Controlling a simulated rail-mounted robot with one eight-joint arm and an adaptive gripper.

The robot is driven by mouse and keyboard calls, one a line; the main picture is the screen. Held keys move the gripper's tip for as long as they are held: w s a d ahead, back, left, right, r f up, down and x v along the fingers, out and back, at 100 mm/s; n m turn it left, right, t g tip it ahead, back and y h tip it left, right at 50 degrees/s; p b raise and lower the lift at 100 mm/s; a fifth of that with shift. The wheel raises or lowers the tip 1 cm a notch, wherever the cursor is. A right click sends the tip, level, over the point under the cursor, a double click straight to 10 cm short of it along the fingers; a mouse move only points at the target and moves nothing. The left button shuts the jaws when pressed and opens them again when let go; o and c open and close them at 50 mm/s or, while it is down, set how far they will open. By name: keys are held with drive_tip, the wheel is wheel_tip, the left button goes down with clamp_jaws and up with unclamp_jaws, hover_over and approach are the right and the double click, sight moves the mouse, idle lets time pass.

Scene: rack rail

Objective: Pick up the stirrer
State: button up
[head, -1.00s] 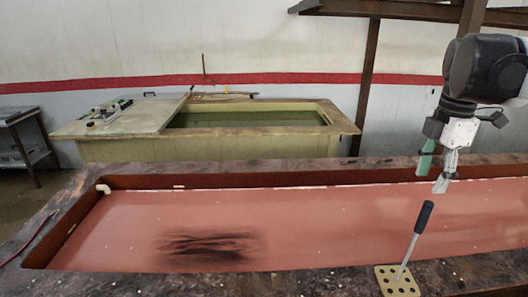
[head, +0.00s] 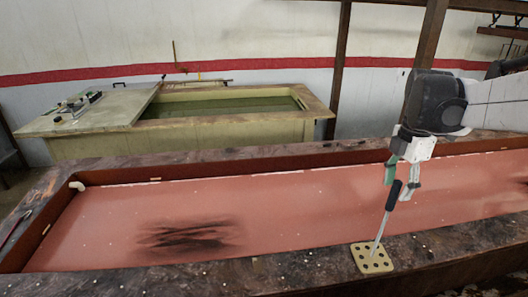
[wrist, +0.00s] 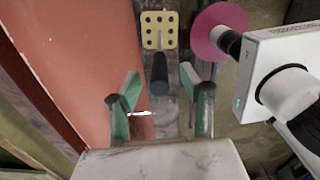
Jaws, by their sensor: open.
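The stirrer (head: 393,196) has a dark handle and a thin metal shaft. It stands slightly tilted in a pale yellow holder (head: 359,256) with several holes, on the front rim of the red basin. My gripper (head: 403,187) is open with green-padded fingers, close to the top of the handle in the head view. In the wrist view the handle (wrist: 159,75) lies between and beyond the two fingertips (wrist: 160,88), and the holder (wrist: 147,31) is past it. I cannot tell whether a finger touches the handle.
The long red basin (head: 280,215) fills the foreground, with a dark stained rim. A greenish tank (head: 180,135) stands behind it. The wrist view shows a pink disc (wrist: 205,32) and a white device (wrist: 285,75) at the right.

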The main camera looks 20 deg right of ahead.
sight(390, 205)
drive_tip(key=shift+f, duration=2.3)
clamp_jaws()
